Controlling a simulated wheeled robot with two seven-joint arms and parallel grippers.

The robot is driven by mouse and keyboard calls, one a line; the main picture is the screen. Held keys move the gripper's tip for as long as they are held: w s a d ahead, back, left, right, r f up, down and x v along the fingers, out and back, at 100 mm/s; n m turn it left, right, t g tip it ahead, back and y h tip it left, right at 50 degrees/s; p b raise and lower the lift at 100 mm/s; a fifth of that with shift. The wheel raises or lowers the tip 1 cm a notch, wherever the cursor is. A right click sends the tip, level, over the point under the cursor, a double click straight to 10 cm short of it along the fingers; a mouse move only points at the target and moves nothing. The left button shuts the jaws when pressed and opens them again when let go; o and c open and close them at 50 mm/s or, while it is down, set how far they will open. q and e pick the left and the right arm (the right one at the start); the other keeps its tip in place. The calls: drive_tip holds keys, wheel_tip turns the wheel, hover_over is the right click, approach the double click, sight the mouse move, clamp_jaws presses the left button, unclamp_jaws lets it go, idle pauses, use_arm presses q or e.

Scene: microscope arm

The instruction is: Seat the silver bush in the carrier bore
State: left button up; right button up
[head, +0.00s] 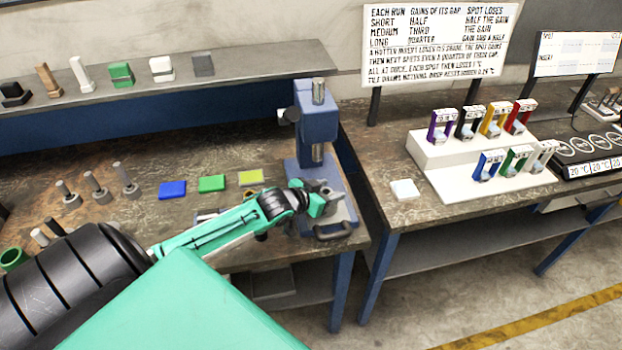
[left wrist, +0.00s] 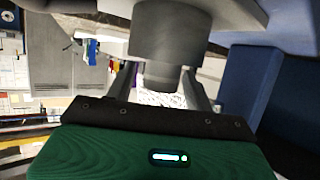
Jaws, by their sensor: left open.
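My left gripper (head: 328,198) is at the blue press (head: 318,125), low in front of its column and under its ram. In the left wrist view the open fingers (left wrist: 160,84) stand on either side of the narrow lower end of a grey stepped cylinder (left wrist: 165,35). I cannot tell whether they touch it, or whether it is part of the press. The gripper and arm hide much of the press base. I cannot make out the silver bush or the carrier bore for certain. My right gripper is not in view.
Several grey-stemmed pieces (head: 96,187) stand at the bench's left. Blue (head: 172,190), green (head: 212,184) and yellow (head: 250,177) blocks lie left of the press. A shelf (head: 225,63) runs behind. The right bench holds a white stepped stand (head: 450,172) and a pale square (head: 404,190).

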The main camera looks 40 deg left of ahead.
use_arm(q)
drive_tip(key=b+v, duration=0.1)
drive_tip(key=v, duration=0.9)
drive_tip(key=shift+s+b, duration=0.3)
drive_tip(key=shift+b, duration=0.05)
